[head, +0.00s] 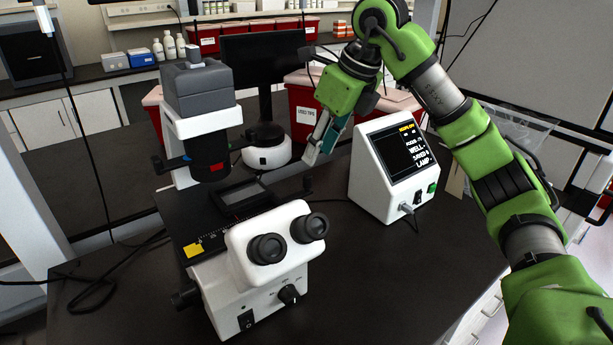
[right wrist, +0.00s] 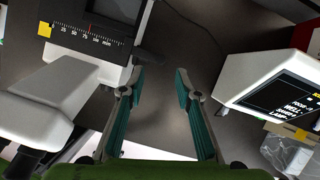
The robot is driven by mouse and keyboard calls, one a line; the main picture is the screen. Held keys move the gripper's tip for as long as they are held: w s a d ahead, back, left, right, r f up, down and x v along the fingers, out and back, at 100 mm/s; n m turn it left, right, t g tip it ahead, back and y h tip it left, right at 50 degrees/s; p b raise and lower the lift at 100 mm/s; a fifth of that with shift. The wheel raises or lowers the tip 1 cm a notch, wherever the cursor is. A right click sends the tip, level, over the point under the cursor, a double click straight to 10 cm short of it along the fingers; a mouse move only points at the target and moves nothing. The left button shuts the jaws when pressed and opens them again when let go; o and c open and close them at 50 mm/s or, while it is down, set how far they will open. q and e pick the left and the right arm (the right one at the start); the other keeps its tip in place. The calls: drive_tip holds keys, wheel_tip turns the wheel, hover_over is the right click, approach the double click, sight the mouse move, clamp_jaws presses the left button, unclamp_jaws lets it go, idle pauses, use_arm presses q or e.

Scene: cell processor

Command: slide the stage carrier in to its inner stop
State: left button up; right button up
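The white microscope (head: 268,245) stands on the dark bench. Its black stage (head: 192,232) bears a scale and a yellow label. The stage carrier, a dark rectangular frame (head: 243,199), sits on the stage under the lamp housing. The stage with its scale also shows at the upper left of the right wrist view (right wrist: 70,32). My right gripper (head: 319,152) points down to the right of the stage, between the microscope and the display box. Its two teal fingers are apart with nothing between them in the right wrist view (right wrist: 155,85). My left gripper is not in view.
The white display box (head: 373,181) stands right of the gripper, close to it. Behind are a red bin (head: 306,120), a monitor (head: 262,62) and a round white device (head: 267,152). A cable lies at the left. Bare bench (head: 400,270) lies at the front right.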

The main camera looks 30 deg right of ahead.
sight(308, 175)
drive_tip(key=p+x, duration=0.1)
drive_tip(key=x, duration=0.8)
drive_tip(key=shift+w+f, duration=0.15)
clamp_jaws()
